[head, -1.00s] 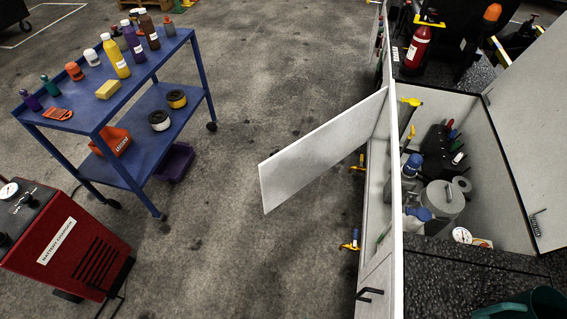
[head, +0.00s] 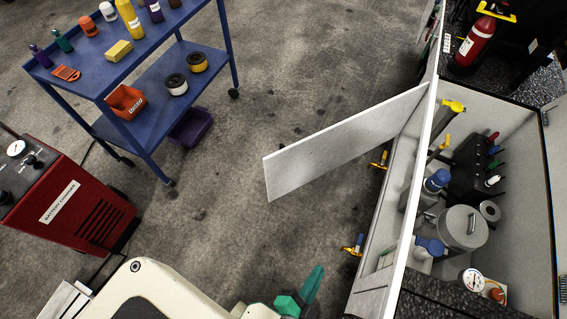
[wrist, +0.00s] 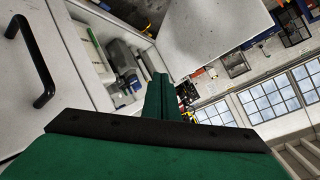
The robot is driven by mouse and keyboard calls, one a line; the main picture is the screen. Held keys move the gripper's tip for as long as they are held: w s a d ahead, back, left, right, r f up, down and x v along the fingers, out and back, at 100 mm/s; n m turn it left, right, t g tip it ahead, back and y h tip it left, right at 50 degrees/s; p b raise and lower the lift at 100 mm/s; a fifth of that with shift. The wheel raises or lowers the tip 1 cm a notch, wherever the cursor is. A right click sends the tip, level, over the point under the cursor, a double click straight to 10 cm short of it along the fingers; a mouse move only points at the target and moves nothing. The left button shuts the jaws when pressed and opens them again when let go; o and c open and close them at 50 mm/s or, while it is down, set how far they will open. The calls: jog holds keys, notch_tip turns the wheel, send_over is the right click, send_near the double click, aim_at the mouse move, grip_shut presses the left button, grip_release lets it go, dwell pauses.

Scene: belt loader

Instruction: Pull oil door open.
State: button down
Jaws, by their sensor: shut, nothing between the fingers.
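A white door panel (head: 340,145) stands swung out from the side of the white cabinet (head: 415,215) in the head view. It also appears in the wrist view (wrist: 205,38), beyond an open compartment. I cannot tell for sure whether it is the oil door. In the wrist view, a closed white panel (wrist: 75,50) with a black bar handle (wrist: 38,65) is at the left. My gripper (head: 316,278) is at the bottom of the head view, left of the cabinet and apart from the open panel. Its green fingers (wrist: 160,95) are together and empty.
The cabinet's open top holds a grey can (head: 463,228), blue-capped bottles and gauges. Yellow-and-blue latches (head: 353,245) stick out from its side. A blue cart (head: 110,75) and red battery charger (head: 70,205) stand left.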

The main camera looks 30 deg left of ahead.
jog(key=w+a+f+m+g+y, duration=0.1)
jog(key=w+a+f+m+y, duration=0.15)
jog(key=w+f+m, duration=0.35)
jog(key=m+g+y, duration=0.5)
jog(key=m+y, duration=0.5)
send_near(276, 162)
jog(key=x, duration=0.4)
jog(key=shift+a+f, duration=0.25)
jog(key=shift+f, duration=0.05)
jog(key=shift+w+a, duration=0.15)
jog(key=shift+a, duration=0.2)
jog(key=shift+w+a, duration=0.35)
jog(key=shift+d, duration=0.2)
jog(key=shift+a, duration=0.1)
